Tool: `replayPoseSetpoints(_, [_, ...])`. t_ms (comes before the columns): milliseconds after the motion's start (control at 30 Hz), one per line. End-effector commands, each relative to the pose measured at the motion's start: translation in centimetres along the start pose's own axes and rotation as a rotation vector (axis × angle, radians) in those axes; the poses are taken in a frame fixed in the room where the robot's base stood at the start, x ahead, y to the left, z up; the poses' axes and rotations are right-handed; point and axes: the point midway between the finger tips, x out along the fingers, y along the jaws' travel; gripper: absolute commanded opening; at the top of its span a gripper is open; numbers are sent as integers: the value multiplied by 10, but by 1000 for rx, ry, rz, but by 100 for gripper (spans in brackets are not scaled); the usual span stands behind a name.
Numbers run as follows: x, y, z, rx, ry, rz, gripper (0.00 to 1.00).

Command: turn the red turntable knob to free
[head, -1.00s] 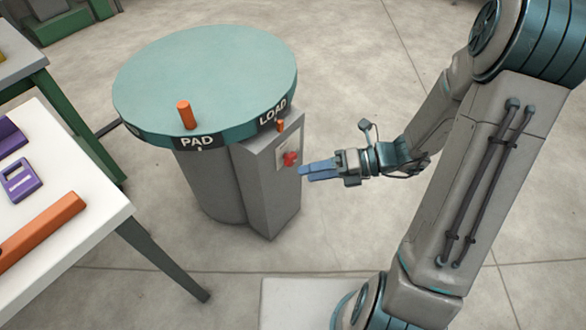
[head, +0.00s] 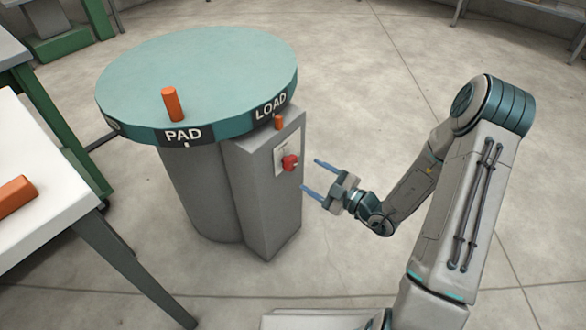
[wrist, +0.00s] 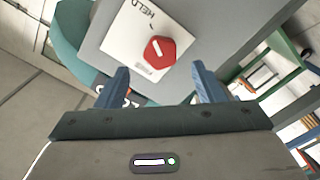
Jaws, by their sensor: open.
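The red turntable knob (head: 289,162) sits on a white plate on the side of the grey pedestal box (head: 268,185). In the wrist view the knob (wrist: 159,51) is a red polygon with a white mark. The word HELD is readable on the plate (wrist: 128,30); a second, faint label near the knob is hard to read. My gripper (head: 311,176) is open and empty, a short way right of the knob and apart from it. In the wrist view its two blue fingers (wrist: 161,82) stand apart, with the knob beyond and between them.
The teal turntable (head: 195,80) has PAD and LOAD labels on its rim and an orange peg (head: 170,104) on top. A smaller orange peg (head: 279,122) stands on the box. A white table (head: 45,190) is at the left.

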Motion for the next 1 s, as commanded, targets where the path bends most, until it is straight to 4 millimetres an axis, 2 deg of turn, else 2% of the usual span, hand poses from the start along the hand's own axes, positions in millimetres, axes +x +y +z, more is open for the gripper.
replayPoseSetpoints(33, [13, -4, 2, -4, 4, -4, 62])
replayPoseSetpoints(200, [46, -3, 2, -4, 3, -2, 62])
replayPoseSetpoints(400, [71, -1, 1, -3, 1, -1, 62])
replayPoseSetpoints(800, [79, 0, 0, -1, 0, 0, 62])
replayPoseSetpoints(833, [79, 0, 0, -1, 0, 0, 57])
replayPoseSetpoints(967, [79, 0, 0, -2, 0, -1, 21])
replayPoseSetpoints(1000, [79, 0, 0, -2, 0, -1, 18])
